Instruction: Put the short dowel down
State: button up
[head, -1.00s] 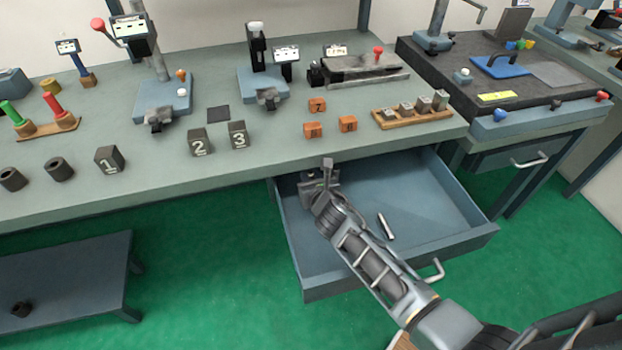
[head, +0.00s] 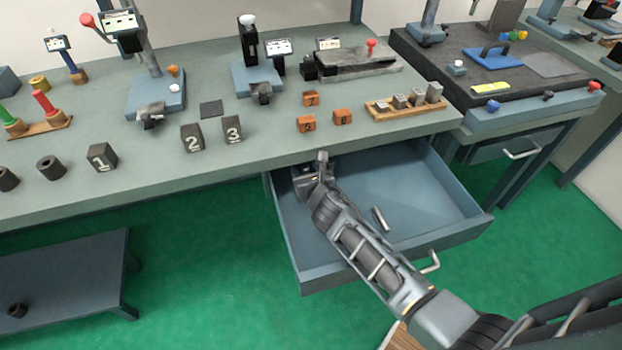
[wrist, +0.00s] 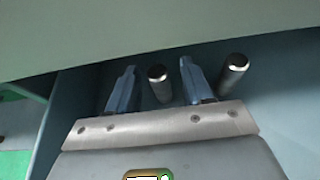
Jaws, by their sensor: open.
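My gripper (wrist: 158,65) is open, its two fingers apart, low inside the pulled-out drawer; it also shows in the head view (head: 312,178) near the drawer's back left. A metal dowel (wrist: 160,83), probably the short dowel, is between the fingers with a gap on both sides. A second metal dowel (wrist: 233,72) is just outside the right finger. One dowel (head: 380,218) shows on the drawer floor in the head view, to the right of my arm. The lower parts of both dowels are partly hidden in the wrist view.
The blue-grey drawer (head: 435,205) has free floor on its right side. The bench top (head: 270,140) overhangs its back, close above my gripper. Numbered dark blocks (head: 192,138), orange blocks (head: 306,124) and a wooden rack (head: 375,110) stand on the bench.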

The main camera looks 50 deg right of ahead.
jog(key=v, duration=1.2)
jog(key=shift+w+f, duration=0.1)
dwell(0.7)
